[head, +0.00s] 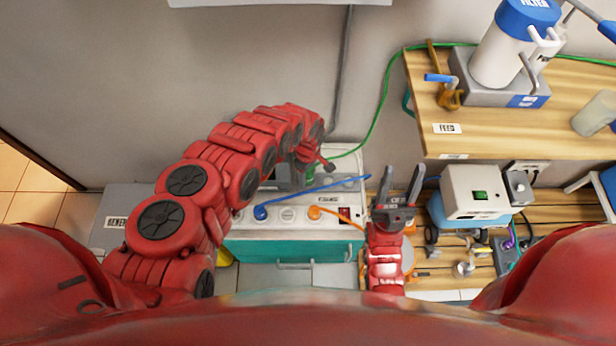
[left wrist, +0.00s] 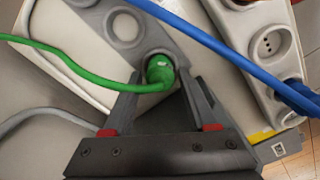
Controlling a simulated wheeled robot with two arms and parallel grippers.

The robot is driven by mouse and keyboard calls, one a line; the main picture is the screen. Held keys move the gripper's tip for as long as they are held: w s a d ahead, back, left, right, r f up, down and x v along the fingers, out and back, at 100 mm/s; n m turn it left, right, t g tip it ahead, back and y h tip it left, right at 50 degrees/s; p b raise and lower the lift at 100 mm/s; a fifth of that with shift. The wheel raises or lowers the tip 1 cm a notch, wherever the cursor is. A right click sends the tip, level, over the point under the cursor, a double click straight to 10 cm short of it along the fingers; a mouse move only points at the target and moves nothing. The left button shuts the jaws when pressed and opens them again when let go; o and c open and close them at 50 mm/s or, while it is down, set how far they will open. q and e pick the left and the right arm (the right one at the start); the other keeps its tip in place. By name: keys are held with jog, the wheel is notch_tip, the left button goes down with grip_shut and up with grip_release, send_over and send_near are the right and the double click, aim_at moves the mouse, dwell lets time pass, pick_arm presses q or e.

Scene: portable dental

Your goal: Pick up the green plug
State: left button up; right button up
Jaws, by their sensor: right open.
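The green plug (left wrist: 160,72) sits in a round socket of a grey outlet panel (left wrist: 122,30) in the left wrist view, with its green cable running off to the left. My left gripper (left wrist: 163,88) is open, its two fingers pointing toward the plug, one on either side, with gaps visible beside it. In the head view my left gripper (head: 307,166) is over the white unit on the floor and mostly covers the plug. My right gripper (head: 401,180) is open and empty, pointing up, to the right of that unit.
A blue cable (left wrist: 190,30) crosses above the plug in the left wrist view and leads to a blue plug (left wrist: 298,97). In the head view, an orange plug (head: 314,212) sits on the white unit (head: 290,228). A wooden shelf (head: 480,130) stands at right.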

aim_at(308, 173)
pick_arm(q)
grip_shut()
jog(key=shift+r, duration=5)
